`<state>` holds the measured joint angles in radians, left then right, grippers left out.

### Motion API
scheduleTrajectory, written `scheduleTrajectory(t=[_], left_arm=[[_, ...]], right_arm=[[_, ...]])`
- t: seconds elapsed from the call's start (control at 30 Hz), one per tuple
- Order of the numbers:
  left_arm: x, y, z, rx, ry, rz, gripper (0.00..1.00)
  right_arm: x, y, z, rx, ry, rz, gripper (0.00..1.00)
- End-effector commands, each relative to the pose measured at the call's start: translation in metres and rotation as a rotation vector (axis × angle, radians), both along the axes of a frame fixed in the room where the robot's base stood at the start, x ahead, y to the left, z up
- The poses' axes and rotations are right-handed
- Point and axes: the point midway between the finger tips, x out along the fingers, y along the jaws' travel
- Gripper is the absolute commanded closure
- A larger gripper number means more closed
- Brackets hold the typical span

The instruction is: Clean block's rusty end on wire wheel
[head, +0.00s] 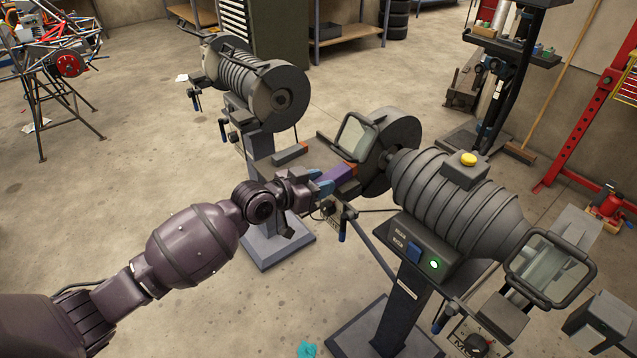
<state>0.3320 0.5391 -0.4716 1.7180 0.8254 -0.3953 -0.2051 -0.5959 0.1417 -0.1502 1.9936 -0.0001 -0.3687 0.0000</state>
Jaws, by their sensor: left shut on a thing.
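My left gripper (321,183) reaches in from the left with its blue-tipped fingers shut on a purple block (338,173). The block points right, toward the wheel, with its orange-brown rusty end (351,166) leading. The wheel (376,170) sits in the round guard on the left side of the near bench grinder (455,205). The rusty end is close to the wheel's face; I cannot tell whether they touch. Part of the block is hidden in the fingers. My right gripper is not in view.
A clear eye shield (357,136) stands just above the block. A grey block with a rusty end (290,154) lies behind my gripper. A second grinder (255,85) stands behind.

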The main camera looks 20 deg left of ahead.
Motion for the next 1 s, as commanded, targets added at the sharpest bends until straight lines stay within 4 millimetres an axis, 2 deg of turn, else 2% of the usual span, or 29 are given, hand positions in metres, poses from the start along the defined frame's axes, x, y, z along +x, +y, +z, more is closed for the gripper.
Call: scheduleTrajectory(t=[0.33,1.0], left_arm=[[0.001,-0.001,0.001,-0.001,-0.002,0.000,0.88],[0.002,-0.002,0.002,-0.002,-0.002,-0.001,0.88]], right_arm=[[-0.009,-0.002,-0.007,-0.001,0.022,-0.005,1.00],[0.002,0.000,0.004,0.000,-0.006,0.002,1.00]])
